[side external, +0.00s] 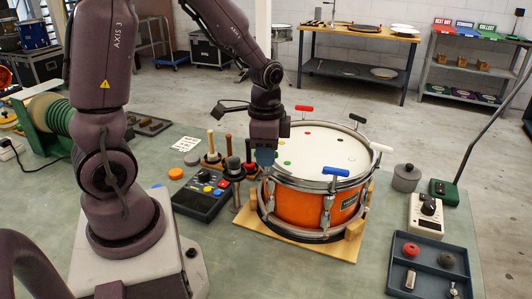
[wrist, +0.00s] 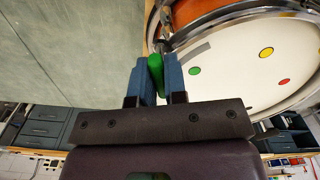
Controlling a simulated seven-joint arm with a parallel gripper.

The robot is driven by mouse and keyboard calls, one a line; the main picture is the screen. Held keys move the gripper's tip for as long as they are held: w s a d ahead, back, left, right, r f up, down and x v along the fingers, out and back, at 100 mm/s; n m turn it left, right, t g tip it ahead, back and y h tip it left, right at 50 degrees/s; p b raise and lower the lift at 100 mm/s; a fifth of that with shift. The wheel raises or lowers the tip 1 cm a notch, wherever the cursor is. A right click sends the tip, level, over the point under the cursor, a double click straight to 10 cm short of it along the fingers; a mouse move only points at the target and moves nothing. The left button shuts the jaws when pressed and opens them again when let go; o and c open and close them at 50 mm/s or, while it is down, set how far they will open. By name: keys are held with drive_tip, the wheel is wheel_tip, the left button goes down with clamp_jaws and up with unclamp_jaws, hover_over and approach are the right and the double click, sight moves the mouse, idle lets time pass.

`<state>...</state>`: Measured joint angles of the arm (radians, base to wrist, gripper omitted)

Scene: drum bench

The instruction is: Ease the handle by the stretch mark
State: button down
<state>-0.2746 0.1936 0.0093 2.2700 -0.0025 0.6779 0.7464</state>
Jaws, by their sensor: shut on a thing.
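An orange snare drum (side external: 300,206) with a white head (side external: 318,150) stands on a wooden base. Its rim carries T-handled keys: red (side external: 303,108), black (side external: 357,118), white (side external: 380,147) and blue (side external: 335,173). My gripper (wrist: 158,72) is at the rim's left side in the side view. Its blue fingers are shut on a green handle (wrist: 156,74), which sits over the drum's edge in the wrist view. My fingers mostly hide the handle in the side view. Coloured dots mark the head, including yellow (wrist: 266,53) and red (wrist: 284,82). I cannot make out which is the stretch mark.
A black control box (side external: 203,197) with buttons and several upright-handled tools (side external: 232,166) stand close left of the drum. A grey lidded pot (side external: 406,178), a white dial device (side external: 427,213) and a blue tray (side external: 433,266) stand to the right. The bench front is clear.

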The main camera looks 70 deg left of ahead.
drive_tip(key=n, duration=0.4)
drive_tip(key=shift+n, duration=1.9)
drive_tip(key=c, duration=1.2)
unclamp_jaws()
drive_tip(key=shift+o, duration=0.2)
wheel_tip(320, 180, up, 13)
